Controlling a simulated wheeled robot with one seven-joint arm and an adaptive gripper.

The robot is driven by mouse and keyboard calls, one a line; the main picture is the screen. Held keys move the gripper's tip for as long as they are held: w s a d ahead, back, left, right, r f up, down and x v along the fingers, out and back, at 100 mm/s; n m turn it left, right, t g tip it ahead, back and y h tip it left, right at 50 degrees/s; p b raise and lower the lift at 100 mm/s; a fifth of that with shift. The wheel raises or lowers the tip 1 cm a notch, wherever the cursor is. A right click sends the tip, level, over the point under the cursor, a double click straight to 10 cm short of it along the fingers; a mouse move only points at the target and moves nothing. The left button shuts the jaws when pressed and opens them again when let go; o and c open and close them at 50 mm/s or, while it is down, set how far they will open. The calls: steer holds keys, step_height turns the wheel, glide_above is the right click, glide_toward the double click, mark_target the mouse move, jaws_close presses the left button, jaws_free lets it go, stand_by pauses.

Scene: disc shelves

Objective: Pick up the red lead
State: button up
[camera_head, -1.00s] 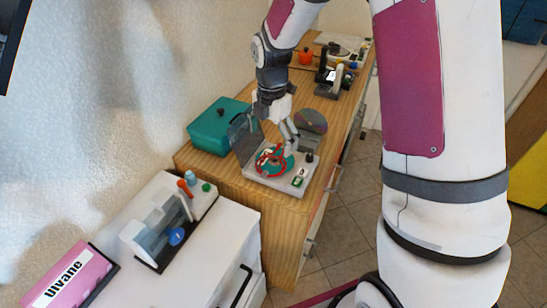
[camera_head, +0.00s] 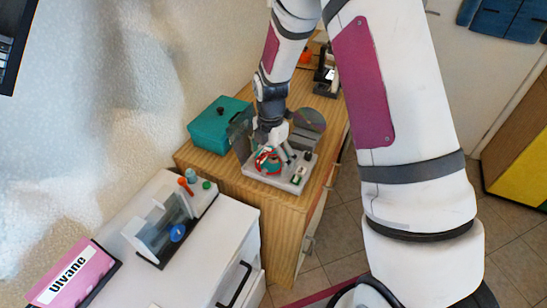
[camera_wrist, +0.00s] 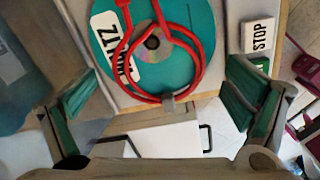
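The red lead (camera_wrist: 199,50) lies coiled on a teal disc (camera_wrist: 105,46) in the wrist view, with a small grey clip or band on its near side. In the head view the red lead (camera_head: 262,155) shows on the disc player (camera_head: 265,176) at the near end of the wooden cabinet. My gripper (camera_wrist: 160,104) is open, with green-padded fingers spread to either side of the lead's near edge. Nothing is between the fingers that I can see them touching. In the head view my gripper (camera_head: 277,150) is low over the player and partly hides the lead.
The player's clear lid (camera_head: 240,130) stands up at its left. A teal box (camera_head: 215,125) and an upright disc (camera_head: 310,119) are close by. A second player (camera_head: 165,230) stands on the white cabinet.

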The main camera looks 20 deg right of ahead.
steer(key=c, duration=1.1)
steer(key=shift+c, duration=0.2)
